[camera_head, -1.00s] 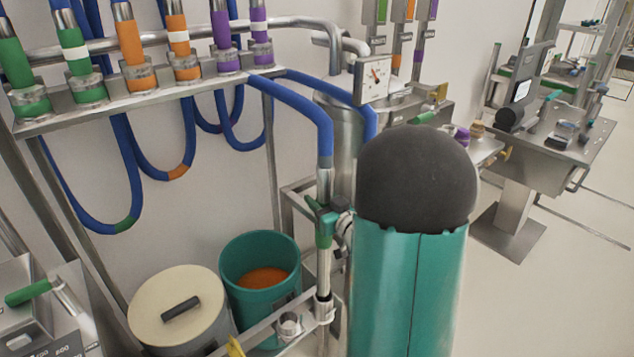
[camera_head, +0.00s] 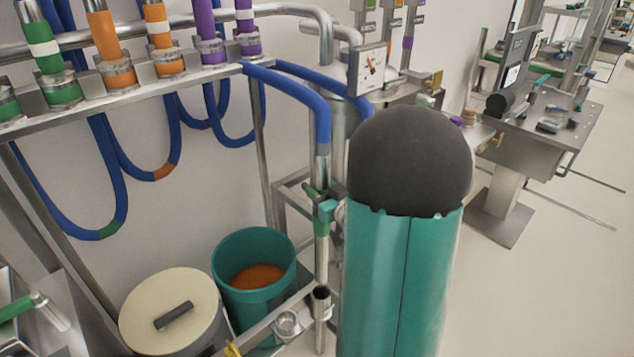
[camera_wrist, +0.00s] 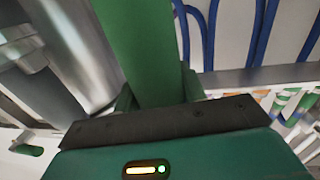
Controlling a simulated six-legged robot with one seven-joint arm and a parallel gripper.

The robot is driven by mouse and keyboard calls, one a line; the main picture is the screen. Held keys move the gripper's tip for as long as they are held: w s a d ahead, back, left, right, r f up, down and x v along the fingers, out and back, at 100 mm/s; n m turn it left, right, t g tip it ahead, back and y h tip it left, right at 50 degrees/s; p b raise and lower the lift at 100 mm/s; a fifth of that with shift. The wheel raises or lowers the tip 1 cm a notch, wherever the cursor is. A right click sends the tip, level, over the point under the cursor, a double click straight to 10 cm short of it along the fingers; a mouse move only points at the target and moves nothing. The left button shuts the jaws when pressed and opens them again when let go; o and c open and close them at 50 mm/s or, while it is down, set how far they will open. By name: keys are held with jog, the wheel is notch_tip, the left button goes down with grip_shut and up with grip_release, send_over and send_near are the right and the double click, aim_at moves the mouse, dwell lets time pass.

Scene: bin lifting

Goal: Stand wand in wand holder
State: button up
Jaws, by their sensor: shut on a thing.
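The wand (camera_head: 322,165) is a metal tube with a green grip, hanging from a blue hose in the head view. My gripper (camera_head: 325,209) is shut around the green grip, partly hidden behind my own arm. In the wrist view, the green grip (camera_wrist: 140,50) stands between the fingers of my gripper (camera_wrist: 155,97). The wand's tube runs down, nearly upright, to the wand holder (camera_head: 321,312), a short metal tube with a dark open mouth on the low rail. The wand's lower end is at or just behind that mouth; I cannot tell whether it is inside.
A teal bucket (camera_head: 253,300) with orange contents and a lidded bin (camera_head: 150,292) stand left of the holder. A small metal cup (camera_head: 287,322) sits on the rail beside it. A hose rack (camera_head: 130,88) spans the upper left.

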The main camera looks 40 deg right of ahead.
jog(key=shift+w+f, duration=0.2)
jog(key=shift+f, duration=0.7)
notch_tip(320, 180, down, 2)
jog(key=shift+f, duration=0.25)
jog(key=shift+s+d+r, duration=0.1)
jog(key=shift+r, duration=0.15)
jog(key=shift+s, duration=0.1)
jog(key=shift+f, duration=0.1)
jog(key=shift+f, duration=3.1)
